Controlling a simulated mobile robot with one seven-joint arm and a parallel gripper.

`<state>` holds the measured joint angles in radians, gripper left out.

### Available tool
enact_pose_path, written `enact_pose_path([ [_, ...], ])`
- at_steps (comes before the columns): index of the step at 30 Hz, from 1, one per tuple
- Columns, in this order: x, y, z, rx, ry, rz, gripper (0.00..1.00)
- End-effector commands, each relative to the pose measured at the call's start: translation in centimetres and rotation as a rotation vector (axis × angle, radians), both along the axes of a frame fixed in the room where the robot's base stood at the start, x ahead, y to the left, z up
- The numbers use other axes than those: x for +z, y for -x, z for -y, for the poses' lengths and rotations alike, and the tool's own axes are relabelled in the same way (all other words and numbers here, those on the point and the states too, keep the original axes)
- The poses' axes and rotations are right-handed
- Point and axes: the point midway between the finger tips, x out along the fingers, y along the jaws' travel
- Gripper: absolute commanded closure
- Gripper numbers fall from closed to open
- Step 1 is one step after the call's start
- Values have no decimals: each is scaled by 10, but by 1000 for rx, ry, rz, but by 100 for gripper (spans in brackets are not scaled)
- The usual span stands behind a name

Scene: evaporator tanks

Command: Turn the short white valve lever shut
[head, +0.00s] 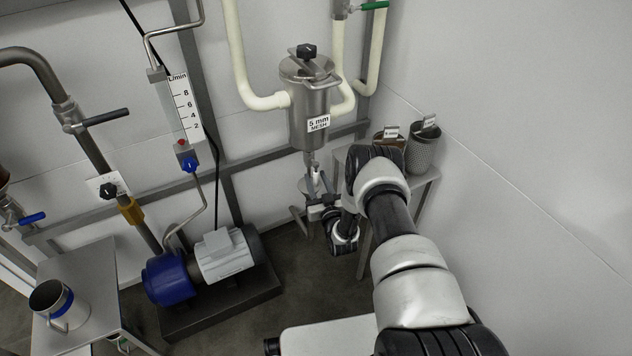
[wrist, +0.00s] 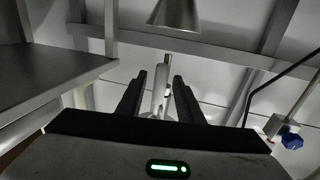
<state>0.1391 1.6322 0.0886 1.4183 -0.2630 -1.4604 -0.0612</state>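The short white valve lever (head: 316,172) sits under the steel strainer's outlet in the head view. In the wrist view the white lever (wrist: 159,90) stands upright between my two dark fingers. My gripper (head: 320,188) is at the lever, below the strainer; it also shows in the wrist view (wrist: 159,76). The fingers are apart, one on each side of the lever, with a visible gap on both sides. The valve body is mostly hidden behind the gripper.
The steel strainer (head: 309,105) labelled 5 mm mesh hangs above, its cone bottom (wrist: 175,14) close over the lever. A small metal stand (head: 423,178) with mesh baskets (head: 423,150) is right of the gripper. A grey frame rail (head: 268,152) runs behind. A pump (head: 222,255) stands lower left.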

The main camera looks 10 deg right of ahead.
Motion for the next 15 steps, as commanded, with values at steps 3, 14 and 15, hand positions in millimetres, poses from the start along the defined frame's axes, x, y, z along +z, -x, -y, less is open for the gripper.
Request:
enact_pose_path([
  [3, 0, -6, -1, 0, 0, 1, 67],
  [14, 1, -7, -1, 0, 0, 0, 82],
  [15, 1, -7, -1, 0, 0, 0, 89],
])
